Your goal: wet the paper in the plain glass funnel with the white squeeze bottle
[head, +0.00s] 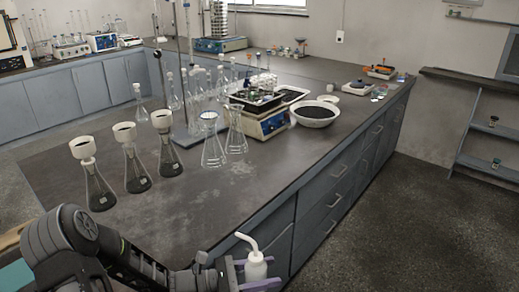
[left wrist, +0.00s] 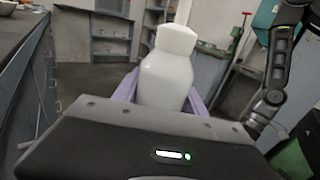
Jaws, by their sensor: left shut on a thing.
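The white squeeze bottle (head: 256,268) is upright between the purple fingers of my left gripper (head: 258,279), beyond the bench's front edge. Its bent spout points up and left in the head view. In the left wrist view the bottle (left wrist: 166,78) stands between the fingers of the shut gripper (left wrist: 160,92). A clear glass flask (head: 213,150) on the bench has what looks like a plain glass funnel (head: 208,117) with something white in its mouth. The gripper and bottle are well apart from it. My right gripper is not in view.
Three flasks with white funnels (head: 81,147) stand in a row at the left of the bench (head: 180,220). Another clear flask (head: 236,138) stands right beside the funnel flask. The front of the bench is clear.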

